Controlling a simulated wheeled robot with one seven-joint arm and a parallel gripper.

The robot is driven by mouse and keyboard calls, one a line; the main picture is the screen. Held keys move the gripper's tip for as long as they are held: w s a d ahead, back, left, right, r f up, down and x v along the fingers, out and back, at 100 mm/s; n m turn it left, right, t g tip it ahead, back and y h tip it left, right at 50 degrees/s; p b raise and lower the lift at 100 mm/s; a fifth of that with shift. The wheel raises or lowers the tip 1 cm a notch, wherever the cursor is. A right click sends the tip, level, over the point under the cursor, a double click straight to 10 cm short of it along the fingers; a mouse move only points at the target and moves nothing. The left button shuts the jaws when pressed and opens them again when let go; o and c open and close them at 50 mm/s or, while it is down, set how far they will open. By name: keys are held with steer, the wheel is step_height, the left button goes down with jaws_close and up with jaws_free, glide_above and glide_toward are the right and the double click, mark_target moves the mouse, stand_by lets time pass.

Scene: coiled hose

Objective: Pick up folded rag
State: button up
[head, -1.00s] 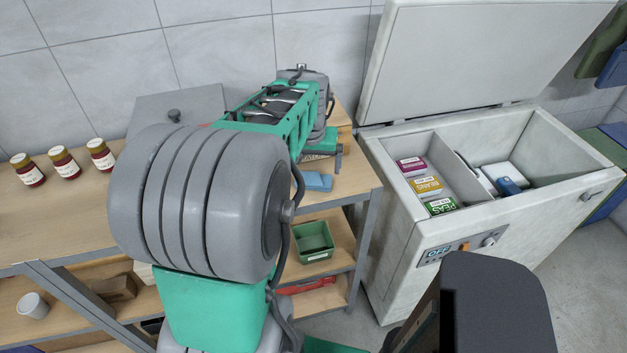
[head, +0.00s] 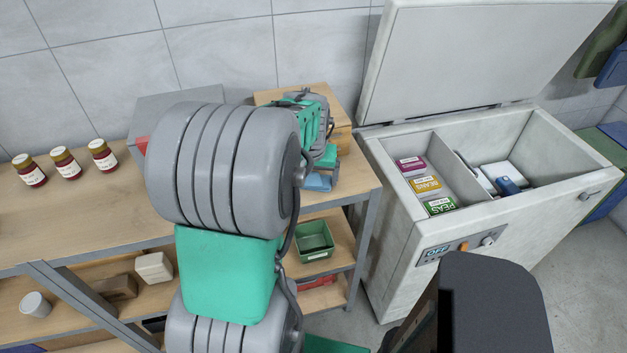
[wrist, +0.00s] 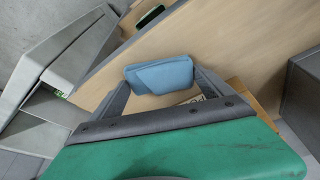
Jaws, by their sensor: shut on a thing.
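The folded rag (wrist: 160,76) is a light blue folded cloth. In the wrist view it lies between the two fingers of my gripper (wrist: 158,84), which is shut on it. The wooden bench top is behind it, and I cannot tell whether the rag touches the bench. In the head view the rag (head: 318,182) shows as a blue patch near the right end of the bench, partly hidden by my gripper (head: 327,176) and wrist.
The wooden bench (head: 352,185) carries several jars at its left and a grey box behind my arm. A wooden box (head: 343,138) stands behind the gripper. An open chest freezer (head: 395,240) with food boxes is to the right. A green bin (head: 314,240) sits on the shelf below.

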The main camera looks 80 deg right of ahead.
steer(key=c, duration=0.4)
steer(key=shift+r, duration=0.35)
step_height(320, 180, up, 2)
steer(key=shift+r, duration=0.1)
steer(key=s+a+r+b, duration=0.2)
steer(key=s+a+r, duration=0.5)
steer(key=a+r, duration=0.3)
steer(key=shift+a, duration=1.05)
